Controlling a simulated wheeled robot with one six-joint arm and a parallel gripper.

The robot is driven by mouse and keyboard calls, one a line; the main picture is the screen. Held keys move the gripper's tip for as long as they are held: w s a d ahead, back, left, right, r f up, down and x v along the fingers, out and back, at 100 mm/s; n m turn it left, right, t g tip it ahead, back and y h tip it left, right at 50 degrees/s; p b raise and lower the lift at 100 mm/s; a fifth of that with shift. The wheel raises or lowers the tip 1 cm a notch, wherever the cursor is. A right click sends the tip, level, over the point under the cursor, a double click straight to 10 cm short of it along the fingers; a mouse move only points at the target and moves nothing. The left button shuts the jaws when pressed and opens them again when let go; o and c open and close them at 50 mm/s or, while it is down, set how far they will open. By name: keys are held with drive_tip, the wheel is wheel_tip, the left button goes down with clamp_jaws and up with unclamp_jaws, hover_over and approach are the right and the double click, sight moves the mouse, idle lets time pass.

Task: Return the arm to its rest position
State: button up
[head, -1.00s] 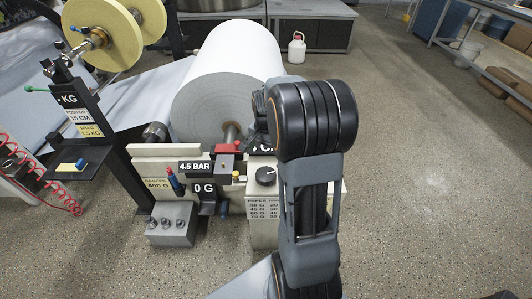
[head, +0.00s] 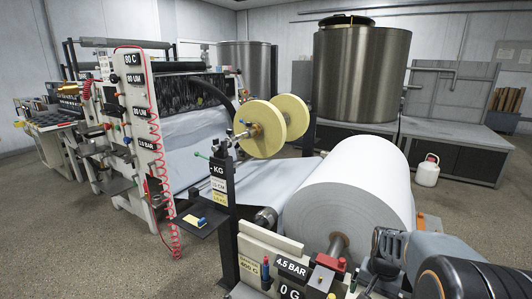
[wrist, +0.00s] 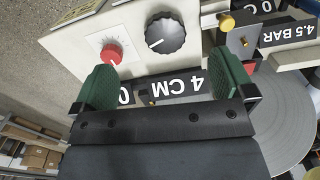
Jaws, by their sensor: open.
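My gripper (wrist: 166,75) is open in the wrist view, with its two green pads well apart and nothing between them. A panel (wrist: 125,30) with a black knob (wrist: 164,33), a red knob (wrist: 112,54) and a "4 CM" label lies just beyond the pads. I cannot tell whether the pads touch it. In the head view my arm (head: 455,278) is at the lower right corner, beside the unwind stand, and is partly cut off by the frame.
A big white paper roll (head: 350,195) stands left of my arm. A "4.5 BAR" label (head: 291,266) and a red block (head: 330,262) are close by. A post with a small tray (head: 195,222) stands further left. A white jug (head: 426,172) and a steel tank (head: 360,75) are behind.

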drive_tip(key=s+a+r+n+t+p, duration=0.1)
drive_tip(key=s+a+r+n+p, duration=0.1)
drive_tip(key=r+p, duration=0.4)
drive_tip(key=s+a+r+n+t+p, duration=0.1)
drive_tip(key=s+a+r+n+p, duration=0.2)
drive_tip(key=r, duration=0.9)
drive_tip(key=s+a+r+n+t+p, duration=0.1)
drive_tip(key=s+a+r+p, duration=0.3)
drive_tip(key=a+r+p, duration=0.4)
drive_tip(key=shift+s+r+n+t+p, duration=0.3)
drive_tip(key=shift+r+n+t, duration=0.1)
drive_tip(key=shift+r+n, duration=0.45)
drive_tip(key=shift+f, duration=0.1)
drive_tip(key=shift+c, duration=0.5)
